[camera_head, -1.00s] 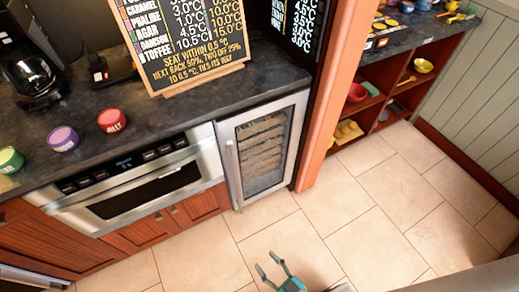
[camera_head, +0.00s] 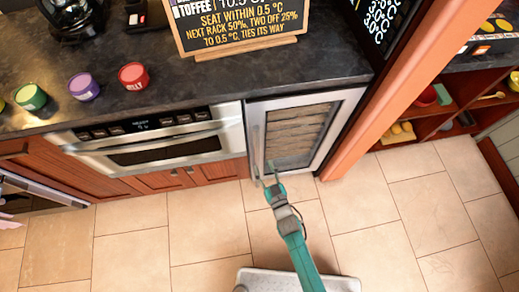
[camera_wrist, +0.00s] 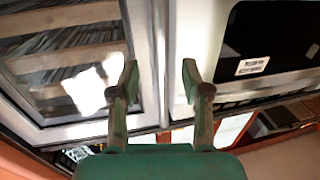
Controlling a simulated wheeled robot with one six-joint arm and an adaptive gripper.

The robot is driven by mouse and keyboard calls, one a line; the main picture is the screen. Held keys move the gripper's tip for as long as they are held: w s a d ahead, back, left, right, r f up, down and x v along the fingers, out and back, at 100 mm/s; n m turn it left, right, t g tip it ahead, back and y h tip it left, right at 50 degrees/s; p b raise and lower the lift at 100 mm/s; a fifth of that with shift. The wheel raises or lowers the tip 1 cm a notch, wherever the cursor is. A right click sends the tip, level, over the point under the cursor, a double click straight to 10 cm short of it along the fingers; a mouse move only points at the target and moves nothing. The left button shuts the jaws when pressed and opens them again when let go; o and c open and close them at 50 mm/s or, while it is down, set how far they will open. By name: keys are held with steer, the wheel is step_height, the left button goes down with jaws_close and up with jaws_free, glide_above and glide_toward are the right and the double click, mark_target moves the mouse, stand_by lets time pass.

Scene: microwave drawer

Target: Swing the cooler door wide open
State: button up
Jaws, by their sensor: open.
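The cooler door (camera_head: 330,128) is a silver frame around dark glass with wooden racks behind it, and it looks shut in its counter bay. Its upright bar handle (camera_head: 256,135) runs down the door's left side. My gripper (camera_head: 265,174) is open in front of the lower end of that handle. In the wrist view, the cooler door (camera_wrist: 75,132) is at left. My gripper (camera_wrist: 158,75) has its two fingers apart there, with the pale upright strip at the door's edge between them. I cannot tell whether either finger touches the handle.
The microwave drawer (camera_head: 165,148) is built in just left of the cooler, above wooden cabinet doors (camera_head: 165,181). An orange post (camera_head: 385,95) stands close on the cooler's right. The tiled floor (camera_head: 385,220) in front is clear apart from my arm.

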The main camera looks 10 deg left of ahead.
mark_target(258, 155)
steer(key=x, duration=0.7)
steer(key=shift+w+a, duration=0.2)
steer(key=shift+w, duration=0.05)
jaws_close()
